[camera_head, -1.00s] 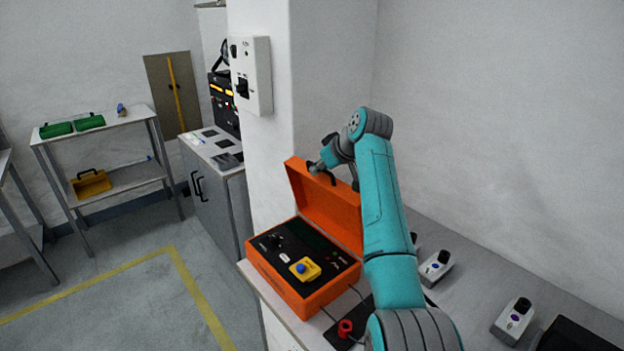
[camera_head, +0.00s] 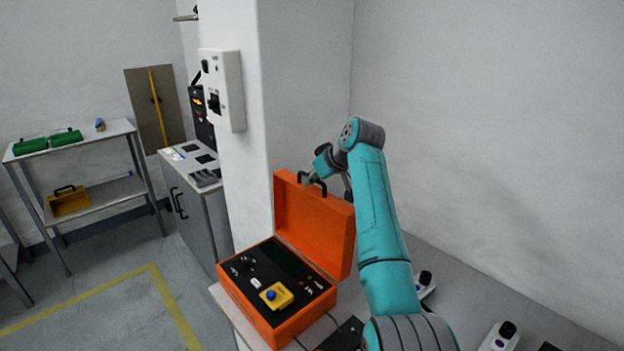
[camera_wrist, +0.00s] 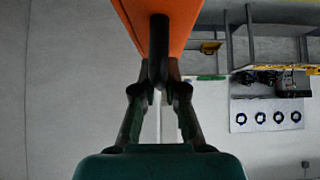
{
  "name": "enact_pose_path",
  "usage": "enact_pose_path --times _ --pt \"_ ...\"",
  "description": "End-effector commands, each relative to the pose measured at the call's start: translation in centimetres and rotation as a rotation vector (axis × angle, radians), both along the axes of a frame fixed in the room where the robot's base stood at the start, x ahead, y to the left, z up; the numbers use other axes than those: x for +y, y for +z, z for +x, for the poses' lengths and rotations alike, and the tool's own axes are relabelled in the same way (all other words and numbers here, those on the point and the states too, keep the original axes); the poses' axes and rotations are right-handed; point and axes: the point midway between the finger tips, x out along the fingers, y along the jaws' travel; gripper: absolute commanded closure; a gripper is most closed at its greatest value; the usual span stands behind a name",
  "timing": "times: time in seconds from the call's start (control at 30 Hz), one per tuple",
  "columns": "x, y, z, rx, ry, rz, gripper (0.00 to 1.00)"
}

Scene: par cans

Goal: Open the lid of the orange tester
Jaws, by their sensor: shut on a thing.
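The orange tester (camera_head: 262,318) sits on the grey bench, and its lid (camera_head: 315,225) stands raised, roughly upright, at the back of the case. Its black panel (camera_head: 265,268) lies exposed, with a yellow box and blue button (camera_head: 275,295) on it. My gripper (camera_head: 312,183) is at the top edge of the lid, at its dark handle. In the wrist view my gripper (camera_wrist: 158,92) is shut on the black handle (camera_wrist: 158,50), with the orange lid (camera_wrist: 178,22) beyond it. The exact finger contact is partly hidden in the head view.
A white pillar (camera_head: 235,150) with a wall switch box (camera_head: 222,90) stands left of the tester. Small grey devices (camera_head: 500,336) stand on the bench at right. A shelf (camera_head: 85,140) with green cases and a grey cabinet (camera_head: 190,200) are farther left. The floor at left is clear.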

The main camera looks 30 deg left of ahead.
Motion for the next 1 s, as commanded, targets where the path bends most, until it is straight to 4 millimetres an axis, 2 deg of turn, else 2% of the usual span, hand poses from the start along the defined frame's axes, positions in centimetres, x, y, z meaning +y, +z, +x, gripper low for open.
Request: enact_pose_path --times 0.07,0.1,0.13,0.57,0.77,1.0 --pt "0.1 0.0 0.0 0.0 0.0 0.001 1.0" --pt "0.1 0.0 0.0 0.0 0.001 0.001 0.82" --pt "0.1 0.0 0.0 0.0 0.001 0.001 0.77" --pt "-0.4 0.5 -0.1 -0.001 -0.001 0.002 0.77" --pt "-2.3 2.6 -0.9 -0.003 -0.001 0.002 0.77" --pt "-5.5 6.0 -2.2 -0.003 -0.001 0.001 0.77"
